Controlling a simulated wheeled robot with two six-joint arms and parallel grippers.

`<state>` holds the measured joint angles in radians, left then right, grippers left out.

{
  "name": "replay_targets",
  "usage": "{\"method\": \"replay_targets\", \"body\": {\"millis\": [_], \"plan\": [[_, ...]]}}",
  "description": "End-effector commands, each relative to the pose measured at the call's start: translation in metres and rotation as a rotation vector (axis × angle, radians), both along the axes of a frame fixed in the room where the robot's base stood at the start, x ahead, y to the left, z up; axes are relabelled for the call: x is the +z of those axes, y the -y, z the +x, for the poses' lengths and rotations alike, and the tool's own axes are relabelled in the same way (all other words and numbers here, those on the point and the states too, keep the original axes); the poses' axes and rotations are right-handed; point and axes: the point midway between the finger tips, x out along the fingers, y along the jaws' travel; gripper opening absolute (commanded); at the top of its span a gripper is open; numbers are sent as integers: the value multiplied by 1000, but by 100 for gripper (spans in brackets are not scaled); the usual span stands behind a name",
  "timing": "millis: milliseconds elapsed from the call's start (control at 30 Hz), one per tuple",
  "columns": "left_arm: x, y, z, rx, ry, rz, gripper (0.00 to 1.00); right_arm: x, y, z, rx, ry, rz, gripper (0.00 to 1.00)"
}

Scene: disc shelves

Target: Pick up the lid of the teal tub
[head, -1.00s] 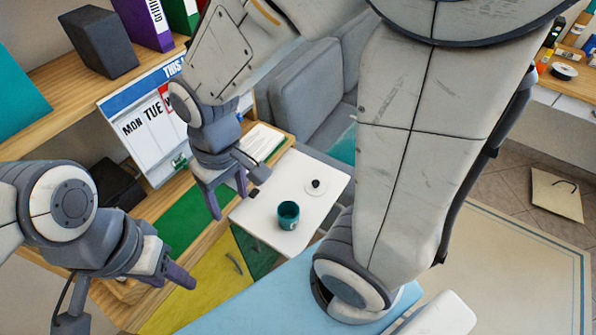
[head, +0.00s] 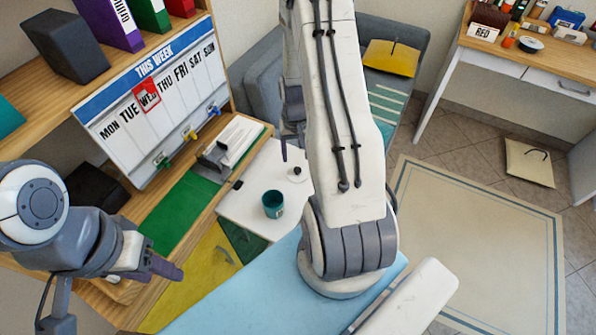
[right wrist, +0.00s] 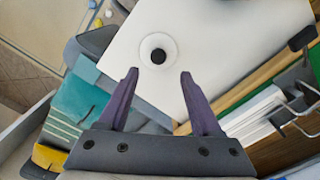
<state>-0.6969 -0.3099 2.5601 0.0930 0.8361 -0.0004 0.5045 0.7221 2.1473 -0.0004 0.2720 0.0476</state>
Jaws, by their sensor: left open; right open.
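The teal tub (head: 273,204) stands upright and open-topped on a small white table (head: 240,207). Its lid, a white disc with a dark knob (head: 298,177), lies flat on the table apart from the tub, just behind it. My right gripper (right wrist: 158,76) is open and empty. In the right wrist view the lid (right wrist: 158,49) lies beyond the fingertips, roughly centred between them. In the head view my right arm hides most of this gripper; one finger shows near the lid. The tub is not seen in the right wrist view. My left gripper (head: 168,268) is open and empty at the lower left.
A wooden shelf unit with a weekly board (head: 150,95), dark box (head: 66,47) and binders stands at the left. A grey armchair (head: 262,75) is behind the table. A cushion (head: 529,162) and rug (head: 480,240) lie on the right floor. A light blue surface (head: 240,290) is in front.

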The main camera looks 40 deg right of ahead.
Motion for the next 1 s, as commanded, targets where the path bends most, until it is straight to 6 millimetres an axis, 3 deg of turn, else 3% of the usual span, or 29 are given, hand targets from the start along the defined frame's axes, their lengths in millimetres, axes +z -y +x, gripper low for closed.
{"method": "replay_targets", "body": {"millis": [433, 767, 933, 1000], "plan": [[12, 0, 0, 0, 0, 0, 50, -48, 0, -5, 1, -2, 2, 66], [12, 0, 0, 0, 0, 0, 50, -55, 1, -5, 2, 1, 0, 66], [12, 0, 0, 0, 0, 0, 50, -54, 1, -5, 2, 1, 1, 1], [12, 0, 0, 0, 0, 0, 50, -54, 1, -5, 2, 1, 1, 0]]}}
